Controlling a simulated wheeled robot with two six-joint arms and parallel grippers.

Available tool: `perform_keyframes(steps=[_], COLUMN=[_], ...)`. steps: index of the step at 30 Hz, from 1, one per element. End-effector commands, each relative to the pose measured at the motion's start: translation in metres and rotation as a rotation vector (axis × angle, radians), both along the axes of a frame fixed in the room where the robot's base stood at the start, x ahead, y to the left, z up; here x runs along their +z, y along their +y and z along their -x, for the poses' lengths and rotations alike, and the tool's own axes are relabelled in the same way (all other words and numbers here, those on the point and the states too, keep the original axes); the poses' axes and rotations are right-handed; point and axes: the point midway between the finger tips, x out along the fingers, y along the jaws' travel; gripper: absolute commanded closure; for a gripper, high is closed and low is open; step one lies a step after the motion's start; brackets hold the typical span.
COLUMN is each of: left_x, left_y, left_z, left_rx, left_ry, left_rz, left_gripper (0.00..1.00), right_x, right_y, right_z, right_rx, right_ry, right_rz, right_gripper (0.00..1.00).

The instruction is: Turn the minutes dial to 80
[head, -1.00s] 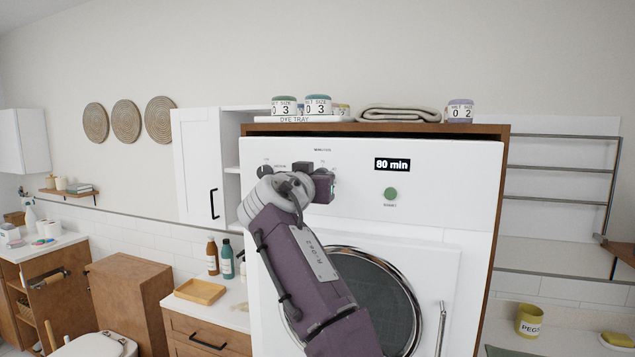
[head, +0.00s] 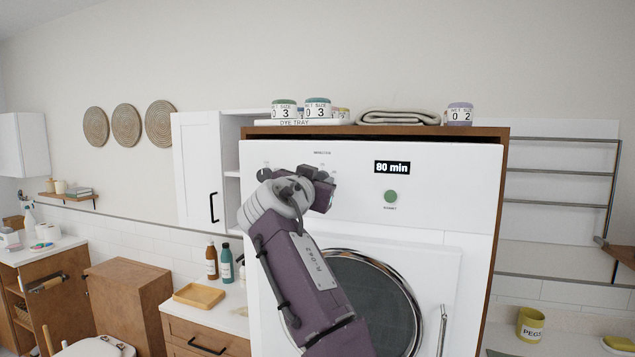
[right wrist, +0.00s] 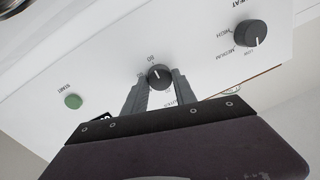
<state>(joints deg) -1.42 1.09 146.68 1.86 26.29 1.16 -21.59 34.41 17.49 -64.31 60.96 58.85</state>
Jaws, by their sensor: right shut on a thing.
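The minutes dial (right wrist: 160,77) is a dark round knob with a white pointer line on the white machine's front panel. It shows between my right gripper's fingers (right wrist: 159,80) in the right wrist view, and the gripper is shut on it. In the head view my right gripper (head: 318,184) is up against the panel and hides the dial. The display (head: 392,167) on the panel reads 80 min. My left gripper is in neither view.
The green start button (head: 390,196) sits below the display. The heat dial (right wrist: 250,33) is a second dark knob beside the minutes dial. The round door (head: 375,300) is below the panel. Jars (head: 317,108) and a folded towel (head: 400,116) lie on top.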

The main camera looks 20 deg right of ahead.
Motion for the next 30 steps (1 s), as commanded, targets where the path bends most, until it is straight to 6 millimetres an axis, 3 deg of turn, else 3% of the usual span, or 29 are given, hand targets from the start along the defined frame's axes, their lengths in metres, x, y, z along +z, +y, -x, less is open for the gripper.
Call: perform_keyframes(steps=[1, 3, 13, 24, 30], left_x=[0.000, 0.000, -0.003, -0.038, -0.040], left_y=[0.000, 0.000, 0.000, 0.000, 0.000], left_z=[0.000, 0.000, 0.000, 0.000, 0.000], left_rx=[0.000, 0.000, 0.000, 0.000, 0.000], left_ry=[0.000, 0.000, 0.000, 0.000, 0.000], left_rz=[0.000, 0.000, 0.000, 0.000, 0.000], left_gripper=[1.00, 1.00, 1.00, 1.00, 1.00], right_x=[0.000, 0.000, -0.001, -0.003, -0.001], right_y=[0.000, 0.000, 0.002, 0.040, 0.046], right_z=[0.000, 0.000, 0.003, 0.065, 0.078], right_rx=[0.001, 0.001, 0.001, 0.005, 0.001], right_ry=[0.000, 0.000, -0.001, -0.002, 0.001], right_rz=[-0.002, -0.002, -0.001, -0.001, 0.000], right_gripper=[0.62, 0.45, 0.45, 0.45, 0.45])
